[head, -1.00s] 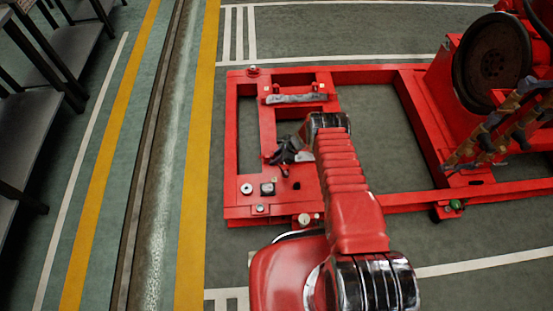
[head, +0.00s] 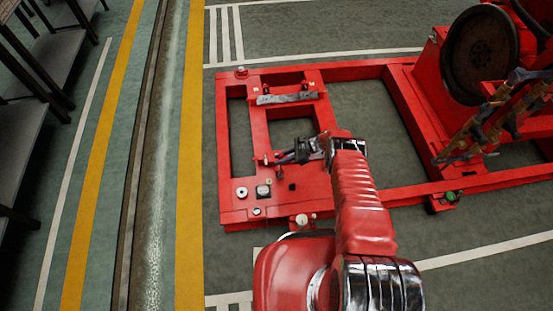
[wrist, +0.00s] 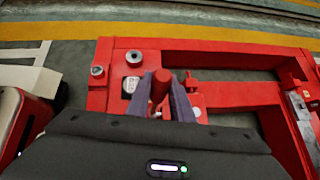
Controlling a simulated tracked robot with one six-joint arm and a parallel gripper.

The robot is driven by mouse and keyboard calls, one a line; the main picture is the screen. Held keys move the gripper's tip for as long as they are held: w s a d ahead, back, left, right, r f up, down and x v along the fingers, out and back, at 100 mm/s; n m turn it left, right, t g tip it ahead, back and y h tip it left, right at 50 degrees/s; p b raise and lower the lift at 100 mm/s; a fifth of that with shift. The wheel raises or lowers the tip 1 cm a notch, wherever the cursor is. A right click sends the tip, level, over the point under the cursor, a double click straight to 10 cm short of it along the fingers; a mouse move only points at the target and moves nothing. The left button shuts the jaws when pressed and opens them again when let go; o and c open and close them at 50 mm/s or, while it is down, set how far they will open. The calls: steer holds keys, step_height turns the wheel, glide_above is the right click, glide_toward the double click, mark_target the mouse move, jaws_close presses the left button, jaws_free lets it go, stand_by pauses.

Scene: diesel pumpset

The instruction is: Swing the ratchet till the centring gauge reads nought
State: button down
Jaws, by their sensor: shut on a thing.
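My gripper (head: 296,156) is low over the left part of the red skid frame (head: 347,72). In the wrist view its two grey fingers (wrist: 166,102) are shut on an upright red handle (wrist: 160,86), which looks like the ratchet's grip. The ratchet's lower part is hidden behind the fingers and the gripper body. A small dark square device with a pale face (head: 263,191), probably the centring gauge, sits on the frame's near left corner plate. Its pale face also shows beside the fingers in the wrist view (wrist: 130,85). Its reading is too small to make out.
A round pale fitting (head: 242,192) is left of the gauge. A grey bar (head: 288,97) lies across the frame behind my gripper. A large dark flywheel (head: 481,50) and pipework stand at right. Dark benches (head: 22,130) are at far left; the floor between is clear.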

steer(key=shift+d, duration=0.2)
steer(key=c, duration=1.6)
jaws_free()
steer(key=shift+o, duration=0.2)
steer(key=v, duration=1.3)
steer(key=shift+s+d, duration=0.15)
steer(key=shift+d, duration=0.15)
steer(key=shift+r, duration=0.15)
steer(key=shift+c, duration=0.5)
